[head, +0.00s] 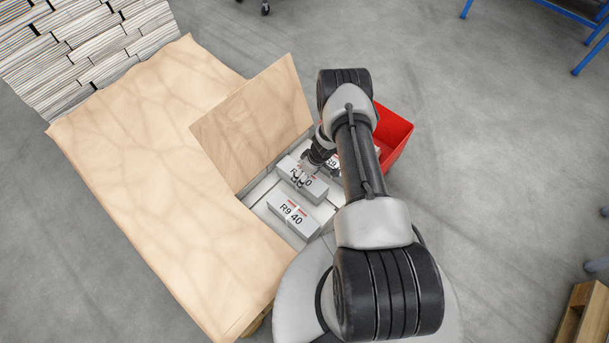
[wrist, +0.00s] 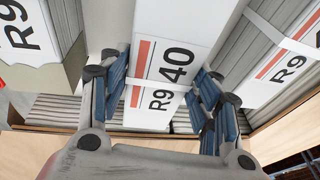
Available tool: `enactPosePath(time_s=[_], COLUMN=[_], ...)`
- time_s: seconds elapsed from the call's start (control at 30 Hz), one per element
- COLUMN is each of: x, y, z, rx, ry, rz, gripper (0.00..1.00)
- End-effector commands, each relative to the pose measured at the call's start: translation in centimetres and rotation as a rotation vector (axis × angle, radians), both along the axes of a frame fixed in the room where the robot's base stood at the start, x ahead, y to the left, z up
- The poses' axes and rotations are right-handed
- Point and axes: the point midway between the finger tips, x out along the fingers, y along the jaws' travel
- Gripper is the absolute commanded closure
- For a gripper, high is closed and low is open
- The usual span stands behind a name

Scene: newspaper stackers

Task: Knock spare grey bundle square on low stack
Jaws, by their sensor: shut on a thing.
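A grey bundle (head: 314,191) with a white label reading R9 40 is between the fingers of my gripper (head: 305,170), which is shut on it. In the wrist view this bundle (wrist: 172,50) runs up the middle, with the blue finger pads of my gripper (wrist: 165,88) against its two sides. A second labelled grey bundle (head: 293,215) lies in front of it on the low stack (head: 260,190). A third bundle shows partly behind my arm. In the wrist view labelled bundles stand at left (wrist: 45,30) and right (wrist: 275,55). Whether the held bundle touches the stack is unclear.
A large tan sheet-covered pallet (head: 170,170) lies to the left. An upright tan board (head: 254,122) stands close behind the low stack. A red bin (head: 394,134) is right of my arm. Tall newspaper stacks (head: 80,45) stand far left. The grey floor at right is mostly clear.

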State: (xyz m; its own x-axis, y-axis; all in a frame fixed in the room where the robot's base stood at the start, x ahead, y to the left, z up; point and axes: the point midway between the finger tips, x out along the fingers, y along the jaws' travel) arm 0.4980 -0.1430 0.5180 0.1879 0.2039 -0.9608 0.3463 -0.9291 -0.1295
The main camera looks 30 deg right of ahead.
Motion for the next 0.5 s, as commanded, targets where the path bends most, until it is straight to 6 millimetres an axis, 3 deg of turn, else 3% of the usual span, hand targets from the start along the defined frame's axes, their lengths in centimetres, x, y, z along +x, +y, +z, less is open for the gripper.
enactPosePath(time_s=[0.5], x=[0.88], y=[0.23], z=[0.12], rx=[0.0], ry=[-0.004], rz=[0.001], gripper=[1.0])
